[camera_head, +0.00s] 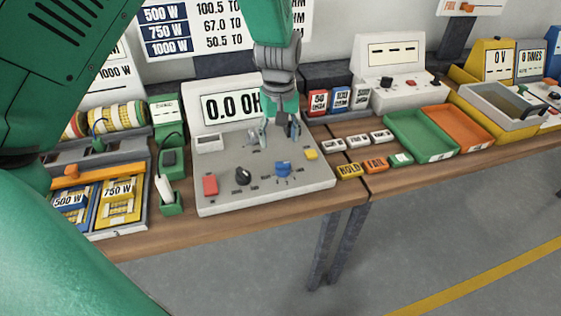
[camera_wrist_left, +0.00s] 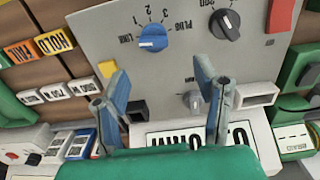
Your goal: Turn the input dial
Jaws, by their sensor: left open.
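The grey meter console (camera_head: 225,160) stands on the bench, with a display reading about 0.0 OH, partly hidden by my arm. On its sloped face are a blue dial (camera_head: 283,169) and a black dial (camera_head: 242,176). In the wrist view the blue dial (camera_wrist_left: 153,38) has marks 1, 2, 3, PLUG and LINK around it; the black dial (camera_wrist_left: 225,24) is beside it. A grey knob (camera_wrist_left: 192,100) lies between my fingers. My left gripper (camera_head: 279,132) is open and empty above the panel's upper part, pointing down, apart from the blue dial.
A red button (camera_head: 210,185) and a yellow button (camera_head: 311,154) are on the panel. Green (camera_head: 422,150) and orange (camera_head: 460,143) trays stand to the right. HOLD and FAIL tags (camera_head: 349,171) lie near the front edge. Wattage plates (camera_head: 72,205) and green holders stand left.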

